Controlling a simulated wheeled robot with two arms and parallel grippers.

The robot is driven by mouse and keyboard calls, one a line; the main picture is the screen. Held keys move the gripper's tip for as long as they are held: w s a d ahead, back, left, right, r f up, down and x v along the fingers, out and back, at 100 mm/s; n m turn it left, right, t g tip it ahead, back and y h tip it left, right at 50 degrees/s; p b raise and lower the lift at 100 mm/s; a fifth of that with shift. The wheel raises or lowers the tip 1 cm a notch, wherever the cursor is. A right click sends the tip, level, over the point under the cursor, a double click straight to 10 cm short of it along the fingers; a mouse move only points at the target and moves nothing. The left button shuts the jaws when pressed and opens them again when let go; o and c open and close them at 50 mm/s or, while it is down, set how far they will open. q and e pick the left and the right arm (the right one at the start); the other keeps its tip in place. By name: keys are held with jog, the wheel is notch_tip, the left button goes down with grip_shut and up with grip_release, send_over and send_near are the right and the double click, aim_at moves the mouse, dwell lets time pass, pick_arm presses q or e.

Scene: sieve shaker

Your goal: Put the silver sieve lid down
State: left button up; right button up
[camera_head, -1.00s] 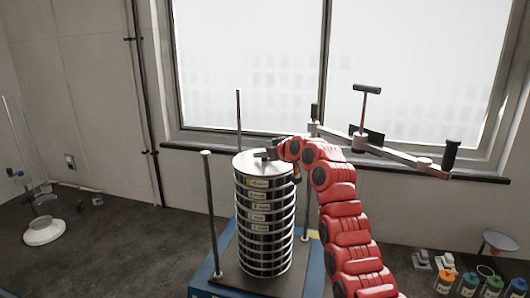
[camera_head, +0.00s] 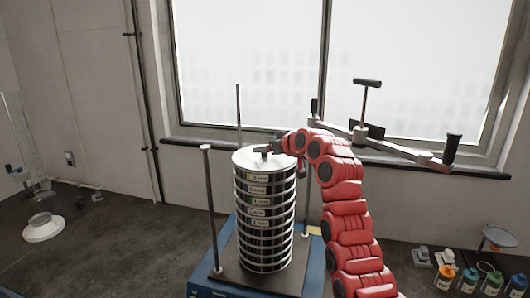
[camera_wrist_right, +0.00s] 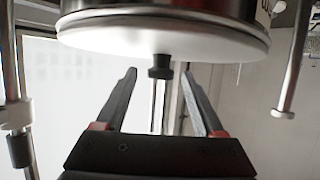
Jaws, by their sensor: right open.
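The silver sieve lid (camera_head: 250,161) lies flat on top of the tall stack of metal sieves (camera_head: 264,225). Its small dark knob (camera_head: 264,153) stands up from the middle, and the lid also shows in the right wrist view (camera_wrist_right: 110,38). My right gripper (camera_head: 278,147) is just right of the knob. In the right wrist view, its two fingers (camera_wrist_right: 159,74) are spread, with the knob (camera_wrist_right: 159,70) near the tips and a gap on each side. The fingers are empty. My left gripper is not in view.
The stack stands on a blue shaker base (camera_head: 227,267) between upright rods, one at its left (camera_head: 210,210). A bar with a T-handle (camera_head: 365,100) is by the window at right. Several bottles (camera_head: 467,280) are at lower right.

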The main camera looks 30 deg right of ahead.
jog(key=b+v, duration=0.3)
jog(key=v, duration=0.7)
jog(key=shift+b, duration=0.35)
